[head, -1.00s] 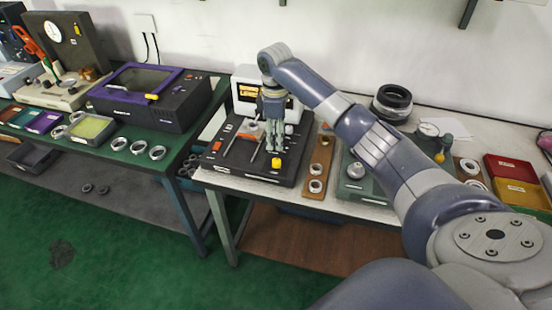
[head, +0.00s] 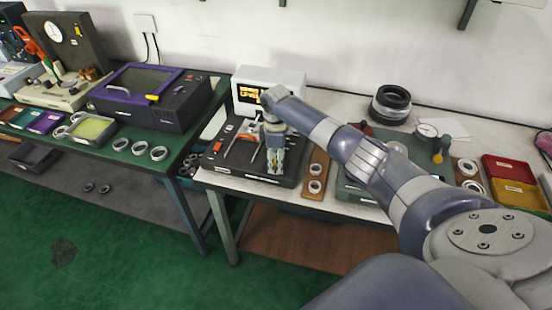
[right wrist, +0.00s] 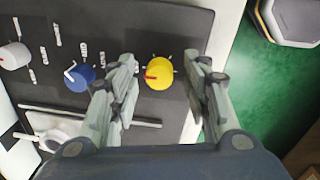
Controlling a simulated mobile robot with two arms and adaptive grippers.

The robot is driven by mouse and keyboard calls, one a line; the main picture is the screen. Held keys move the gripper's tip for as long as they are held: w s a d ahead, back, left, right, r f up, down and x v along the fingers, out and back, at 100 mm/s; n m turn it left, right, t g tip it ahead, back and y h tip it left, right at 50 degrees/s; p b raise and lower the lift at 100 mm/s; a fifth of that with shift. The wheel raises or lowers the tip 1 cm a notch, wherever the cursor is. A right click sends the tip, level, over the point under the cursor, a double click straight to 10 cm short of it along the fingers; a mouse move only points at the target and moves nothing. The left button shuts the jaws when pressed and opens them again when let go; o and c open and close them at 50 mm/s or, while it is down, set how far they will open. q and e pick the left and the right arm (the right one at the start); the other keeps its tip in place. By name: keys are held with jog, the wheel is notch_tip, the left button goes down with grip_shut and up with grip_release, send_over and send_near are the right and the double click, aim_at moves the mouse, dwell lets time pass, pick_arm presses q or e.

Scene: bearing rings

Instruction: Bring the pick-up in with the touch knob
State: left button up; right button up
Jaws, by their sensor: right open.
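My right gripper (head: 274,168) is open over the front of a black instrument panel (head: 225,160). In the right wrist view its two fingers (right wrist: 159,66) stand on either side of a yellow knob (right wrist: 159,73) with a red mark, with a gap on both sides. A blue knob (right wrist: 79,77) lies just left of the left finger, and a white knob (right wrist: 14,55) is further left. Their printed labels are too small to read. Metal rods (right wrist: 90,115) run across the panel beside a pale round part, partly hidden by the left finger. I cannot tell which part is the pick-up. My left gripper is not in view.
A white box with a lit screen (head: 265,88) stands behind the panel. A brown strip with rings (head: 316,178) lies right of it. Black rings (head: 391,104) are stacked at the back. The panel's right edge is close to the gripper, with green floor beyond.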

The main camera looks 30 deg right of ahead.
grip_shut()
jog(key=m+p, duration=0.2)
jog(key=shift+r+m, duration=0.2)
jog(key=shift+m, duration=0.1)
jog(key=m+p, duration=0.2)
jog(key=m, duration=0.1)
jog(key=shift+w+m+p, duration=0.1)
jog(key=shift+m+p, duration=0.2)
jog(key=shift+p, duration=0.05)
jog(key=m+p, duration=0.1)
jog(key=m, duration=0.2)
jog(key=shift+m, duration=0.3)
jog(key=shift+w+f+m+p, duration=0.1)
jog(key=shift+m+p, duration=0.65)
jog(key=shift+m, duration=1.15)
